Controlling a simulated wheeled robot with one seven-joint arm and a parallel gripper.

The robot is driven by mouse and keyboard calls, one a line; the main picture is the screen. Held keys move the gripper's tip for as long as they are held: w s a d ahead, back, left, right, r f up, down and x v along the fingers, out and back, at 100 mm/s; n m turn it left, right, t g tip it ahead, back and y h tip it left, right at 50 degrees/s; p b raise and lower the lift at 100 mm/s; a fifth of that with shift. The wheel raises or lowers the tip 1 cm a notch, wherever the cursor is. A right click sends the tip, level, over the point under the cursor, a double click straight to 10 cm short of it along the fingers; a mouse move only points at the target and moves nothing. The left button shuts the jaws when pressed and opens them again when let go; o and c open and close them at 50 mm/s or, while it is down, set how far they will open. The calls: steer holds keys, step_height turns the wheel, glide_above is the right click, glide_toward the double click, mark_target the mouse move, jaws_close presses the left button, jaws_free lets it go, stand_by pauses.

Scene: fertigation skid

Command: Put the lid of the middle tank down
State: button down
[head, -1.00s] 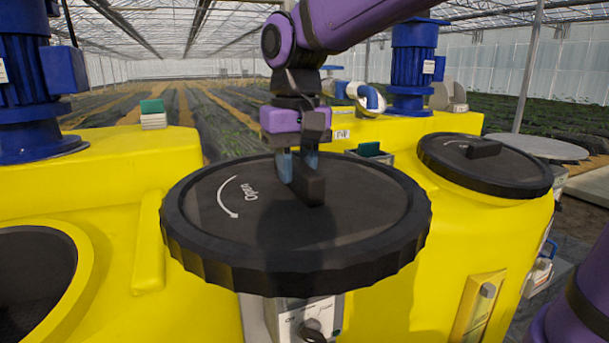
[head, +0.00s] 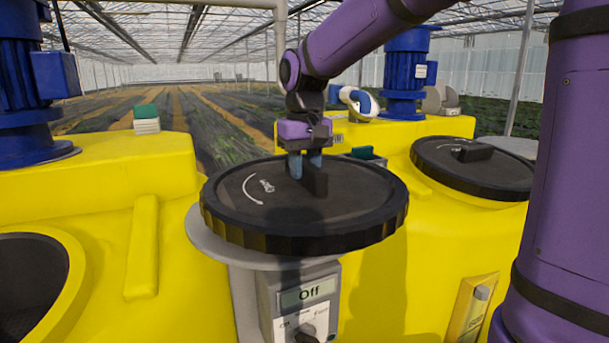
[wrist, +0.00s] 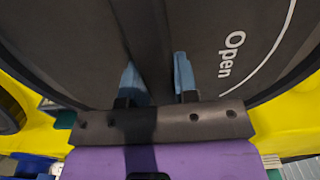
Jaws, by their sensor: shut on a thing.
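A round black lid (head: 235,215) with a ribbed rim and the word "Open" is held level by my gripper (head: 306,165). The gripper's blue fingers are shut on the raised bar handle (head: 318,182) across the lid's centre. In the wrist view the fingers (wrist: 157,85) sit on both sides of the handle, and the lid (wrist: 75,50) fills most of the picture. The lid is over a round grey plate (head: 205,240), whose left and front edge shows. I cannot tell whether they touch. A yellow tank (head: 90,250) at left has an uncovered dark opening (head: 30,280).
A control box (head: 300,300) reading "Off" is below the plate. The yellow tank at right (head: 420,240) carries its own black lid (head: 450,180). Blue motors (head: 25,90) (head: 405,75) rise at left and right back. A green-and-white block (head: 147,118) sits on the left tank.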

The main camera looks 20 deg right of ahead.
steer(key=shift+f, duration=0.85)
steer(key=c, duration=0.9)
jaws_free()
steer(key=shift+f, duration=0.15)
